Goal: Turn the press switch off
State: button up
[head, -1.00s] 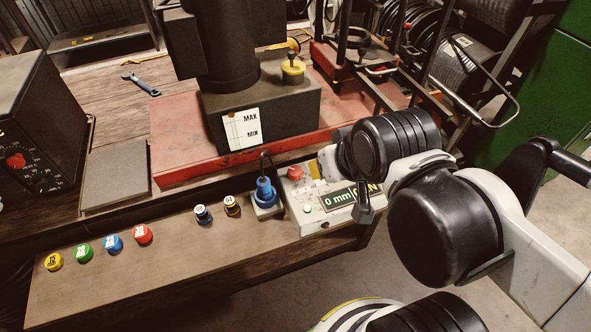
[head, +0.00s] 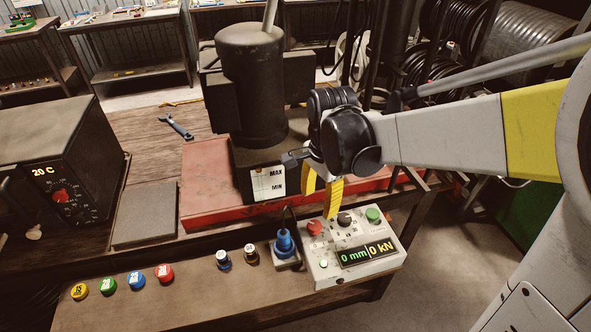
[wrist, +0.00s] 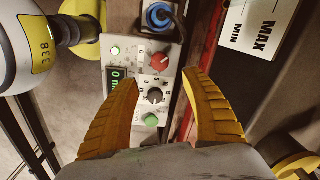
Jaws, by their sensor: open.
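The press control box (head: 325,275) is a pale panel at the front of the bench. It carries a red knob (head: 315,228), a black knob (head: 344,219), a green button (head: 372,215) and a lit display reading 0 mm and 0 kN (head: 365,252). In the wrist view the red knob (wrist: 160,60) has small markings beside it, and the black knob (wrist: 155,96) lies nearer me. My gripper (head: 319,212) points down with yellow fingers over the box's back edge. In the wrist view my gripper (wrist: 163,76) is open, its fingers either side of the knobs, with nothing held.
A blue plug (head: 285,243) stands just left of the box. Coloured caps (head: 136,280) line the bench front. The dark press (head: 250,95) on its red base (head: 205,190) stands behind, and a black box with a dial (head: 60,165) is at left.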

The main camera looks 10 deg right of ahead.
aim_at(315, 225)
jog(key=f+b, duration=0.1)
jog(key=f, duration=0.2)
jog(key=f+b, duration=0.1)
jog(key=f, duration=0.3)
jog(key=f+b, duration=0.2)
jog(key=f, duration=0.1)
jog(key=shift+w+a+f, duration=0.1)
jog(key=shift+w+f, duration=0.15)
jog(key=shift+f, duration=0.15)
jog(key=c, duration=1.2)
